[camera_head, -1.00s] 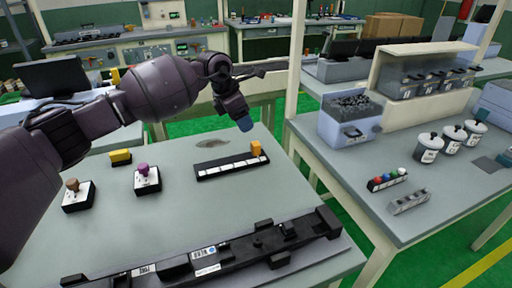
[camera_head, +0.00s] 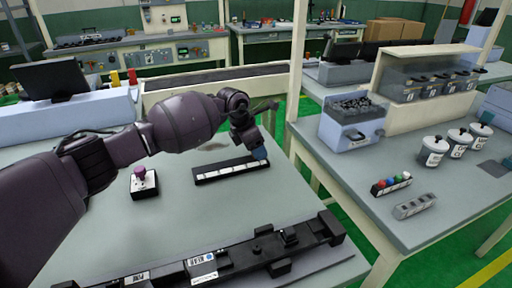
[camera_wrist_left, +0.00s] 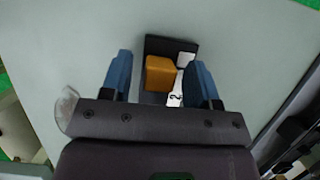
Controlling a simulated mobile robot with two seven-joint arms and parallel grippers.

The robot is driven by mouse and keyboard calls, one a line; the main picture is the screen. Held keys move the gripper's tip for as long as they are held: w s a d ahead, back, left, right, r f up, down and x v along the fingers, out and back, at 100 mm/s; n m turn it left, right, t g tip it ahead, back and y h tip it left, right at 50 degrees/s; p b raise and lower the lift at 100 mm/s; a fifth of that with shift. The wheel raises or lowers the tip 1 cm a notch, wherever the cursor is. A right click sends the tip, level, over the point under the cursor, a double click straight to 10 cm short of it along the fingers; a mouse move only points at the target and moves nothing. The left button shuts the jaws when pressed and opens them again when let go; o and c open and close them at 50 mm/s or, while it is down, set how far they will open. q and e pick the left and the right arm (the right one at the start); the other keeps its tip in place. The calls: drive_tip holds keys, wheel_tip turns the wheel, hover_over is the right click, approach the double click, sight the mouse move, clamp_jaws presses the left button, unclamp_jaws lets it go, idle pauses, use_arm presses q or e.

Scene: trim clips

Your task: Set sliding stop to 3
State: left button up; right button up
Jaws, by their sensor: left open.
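The sliding stop is a black bar (camera_head: 203,176) with a row of white scale plates, lying on the near table. Its orange block (camera_wrist_left: 159,73) shows in the left wrist view near the end of the bar, by a plate marked 2. In the head view my left gripper (camera_head: 260,154) is at the right end of the bar and hides the block. In the left wrist view its blue fingers (camera_wrist_left: 160,80) are open, one on each side of the block, with gaps visible. My right gripper is not in view.
A small box with a purple knob (camera_head: 144,183) stands left of the bar. A long black rail (camera_head: 235,255) lies along the table's front. Bare tabletop separates them. A second table (camera_head: 360,185) at right holds lidded pots and a grey bin.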

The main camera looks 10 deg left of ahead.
use_arm(q)
drive_tip(key=shift+c, duration=0.4)
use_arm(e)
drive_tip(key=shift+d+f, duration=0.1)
use_arm(q)
clamp_jaws()
drive_tip(key=s+a+p, duration=0.1)
drive_tip(key=a, duration=0.1)
drive_tip(key=s+a+p, duration=0.1)
drive_tip(key=a, duration=0.1)
drive_tip(key=s+a+p, duration=0.1)
drive_tip(key=s+a, duration=0.1)
drive_tip(key=shift+r, duration=0.3)
drive_tip(key=shift+s+a+f, duration=0.1)
drive_tip(key=shift+s+a, duration=0.1)
drive_tip(key=shift+a, duration=0.1)
drive_tip(key=shift+f, duration=0.15)
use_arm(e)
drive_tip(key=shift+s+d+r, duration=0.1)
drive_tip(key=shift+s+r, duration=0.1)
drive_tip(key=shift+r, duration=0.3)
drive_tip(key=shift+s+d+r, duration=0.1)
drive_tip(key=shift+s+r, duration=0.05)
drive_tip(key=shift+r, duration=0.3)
use_arm(q)
drive_tip(key=shift+o, duration=0.4)
unclamp_jaws()
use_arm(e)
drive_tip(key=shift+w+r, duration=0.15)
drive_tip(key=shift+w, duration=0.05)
